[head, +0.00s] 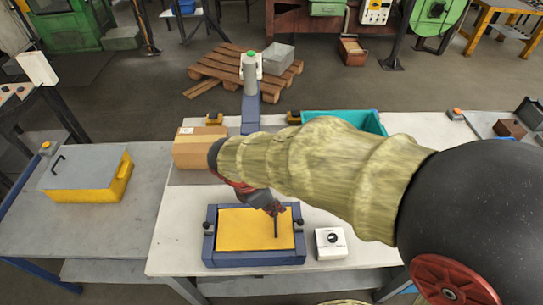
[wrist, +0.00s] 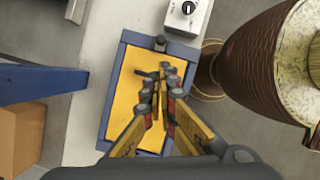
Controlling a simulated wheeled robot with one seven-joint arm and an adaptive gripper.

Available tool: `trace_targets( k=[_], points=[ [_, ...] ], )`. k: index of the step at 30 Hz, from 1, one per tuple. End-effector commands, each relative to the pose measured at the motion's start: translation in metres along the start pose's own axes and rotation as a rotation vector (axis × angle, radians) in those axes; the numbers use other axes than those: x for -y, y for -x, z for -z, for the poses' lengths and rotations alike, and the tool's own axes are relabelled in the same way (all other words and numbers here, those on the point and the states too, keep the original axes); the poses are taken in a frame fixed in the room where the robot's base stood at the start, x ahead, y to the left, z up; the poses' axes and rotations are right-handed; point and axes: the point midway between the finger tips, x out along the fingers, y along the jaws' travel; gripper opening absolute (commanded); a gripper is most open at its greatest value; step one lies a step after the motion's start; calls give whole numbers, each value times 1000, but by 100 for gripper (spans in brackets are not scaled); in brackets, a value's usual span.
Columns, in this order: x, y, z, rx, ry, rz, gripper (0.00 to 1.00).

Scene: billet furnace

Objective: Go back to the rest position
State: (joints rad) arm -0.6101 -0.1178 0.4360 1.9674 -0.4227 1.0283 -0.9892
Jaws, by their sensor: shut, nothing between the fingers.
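My gripper (head: 272,208) is shut and empty. In the head view it hangs over the yellow panel (head: 240,232) set in a blue frame (head: 255,259) on the white table. In the wrist view my fingertips (wrist: 165,82) are together above the same yellow panel (wrist: 122,93). A small dark bar (wrist: 147,73) shows beside the fingertips on the panel. I cannot tell whether the fingers touch it. My arm, in a pale quilted sleeve, reaches in from the right and hides part of the table.
A white box with a black knob (head: 331,243) stands right of the frame. A cardboard box (head: 196,150) and a teal bin (head: 370,122) stand behind. A blue post with a green top (head: 250,75) rises at the back. A yellow case with grey lid (head: 85,170) sits on the left table.

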Motion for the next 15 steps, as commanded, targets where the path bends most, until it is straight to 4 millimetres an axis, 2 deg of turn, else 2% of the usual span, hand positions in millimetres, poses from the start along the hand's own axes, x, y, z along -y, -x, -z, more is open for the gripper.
trace_targets(
  k=[8,11,15],
  points=[
    [0,0,0,-1,-57,-2,0],
    [1,-2,4,-15,-164,3,0],
    [21,-6,14,-55,-373,39,0]
  ],
)
